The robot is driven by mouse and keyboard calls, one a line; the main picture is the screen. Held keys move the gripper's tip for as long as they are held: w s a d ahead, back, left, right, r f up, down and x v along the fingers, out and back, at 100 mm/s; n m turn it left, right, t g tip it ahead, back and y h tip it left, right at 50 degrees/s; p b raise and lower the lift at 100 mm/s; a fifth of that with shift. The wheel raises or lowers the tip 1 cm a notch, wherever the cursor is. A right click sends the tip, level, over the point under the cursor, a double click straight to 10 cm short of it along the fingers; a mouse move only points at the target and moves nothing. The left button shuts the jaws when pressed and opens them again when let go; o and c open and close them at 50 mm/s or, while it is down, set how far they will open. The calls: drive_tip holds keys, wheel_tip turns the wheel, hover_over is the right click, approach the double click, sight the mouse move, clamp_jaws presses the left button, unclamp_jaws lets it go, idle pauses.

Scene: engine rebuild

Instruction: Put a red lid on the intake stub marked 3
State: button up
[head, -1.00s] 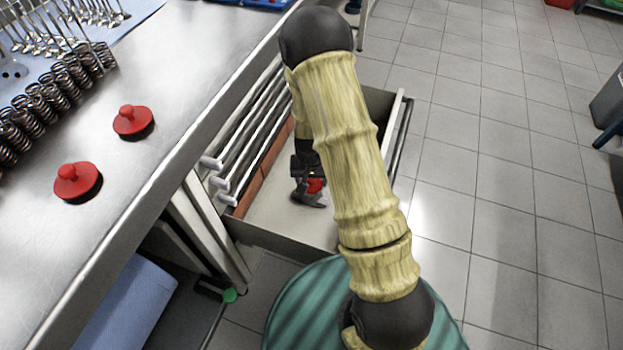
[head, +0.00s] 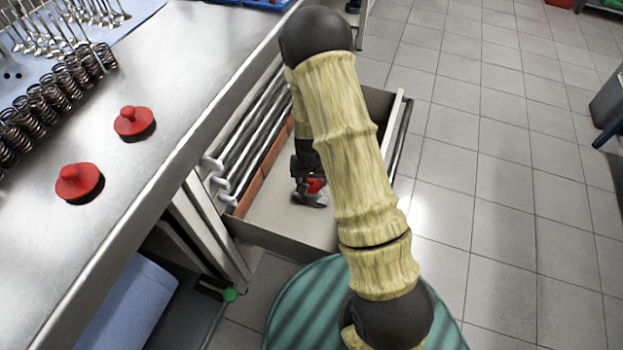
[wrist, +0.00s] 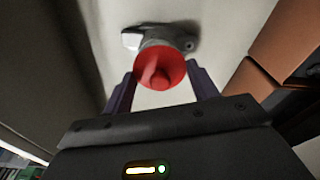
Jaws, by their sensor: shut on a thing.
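My gripper (wrist: 160,88) is low inside an open drawer (head: 265,205). Its two dark fingers stand on either side of a red lid (wrist: 160,74), and it is shut on this lid. The lid's round knob faces the wrist camera. A grey metal part (wrist: 157,36) with a flange lies directly beyond the lid; I cannot tell whether lid and part are joined. The head view shows the lid (head: 316,186) and grey part (head: 312,201) small, partly behind my arm. Two more red lids (head: 80,182) (head: 134,123) lie on the steel bench. No number 3 is readable.
Brown-orange blocks (wrist: 283,50) line the drawer's left side, beside pale rails (head: 240,150). The bench (head: 190,60) edge runs close to the left. Springs (head: 50,100) and valves stand on it. Tiled floor (head: 500,170) is open to the right.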

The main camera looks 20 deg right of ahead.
drive_tip(key=shift+f, duration=0.2)
drive_tip(key=o, duration=1)
drive_tip(key=shift+r+p, duration=3.4)
drive_tip(key=shift+r, duration=0.4)
